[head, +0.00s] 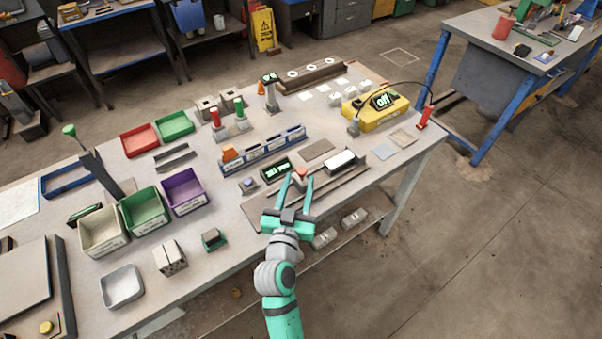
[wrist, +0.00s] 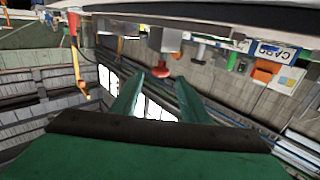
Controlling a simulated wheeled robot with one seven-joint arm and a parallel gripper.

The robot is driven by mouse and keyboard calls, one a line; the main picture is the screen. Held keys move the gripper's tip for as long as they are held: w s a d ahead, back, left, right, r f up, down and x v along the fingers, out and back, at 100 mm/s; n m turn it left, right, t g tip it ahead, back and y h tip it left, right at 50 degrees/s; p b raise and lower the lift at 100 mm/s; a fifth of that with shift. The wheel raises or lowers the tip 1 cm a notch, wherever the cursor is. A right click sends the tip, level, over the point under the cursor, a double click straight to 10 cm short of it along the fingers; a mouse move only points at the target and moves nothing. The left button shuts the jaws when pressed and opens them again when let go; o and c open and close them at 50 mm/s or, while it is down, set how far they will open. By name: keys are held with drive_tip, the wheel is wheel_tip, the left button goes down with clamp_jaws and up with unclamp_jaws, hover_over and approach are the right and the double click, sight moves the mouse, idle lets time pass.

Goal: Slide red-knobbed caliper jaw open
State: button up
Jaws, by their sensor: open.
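The red knob (head: 301,172) sits on a small grey block at the front edge of the bench, beside a long grey rail (head: 335,186) that I take for the caliper. In the wrist view the red knob (wrist: 161,71) projects from a grey block (wrist: 164,39). My gripper (head: 297,182) is open, its two teal fingers pointing at the knob, one on each side in the head view. In the wrist view my fingertips (wrist: 156,84) are spread, with the knob just beyond the gap between them. I cannot tell whether a finger touches it. No grip shows.
A green-lit display (head: 277,170) lies left of the knob and a white block (head: 341,159) to the right. A blue labelled rack (head: 263,151) stands behind. Coloured bins (head: 183,189) are at left; a yellow device (head: 378,113) is at back right. The floor right is clear.

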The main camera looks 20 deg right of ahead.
drive_tip(key=v, duration=0.4)
drive_tip(key=shift+s+a, duration=0.15)
drive_tip(key=shift+a, duration=0.15)
drive_tip(key=shift+s+a, duration=0.1)
drive_tip(key=shift+s, duration=0.4)
drive_tip(key=shift+w, duration=0.1)
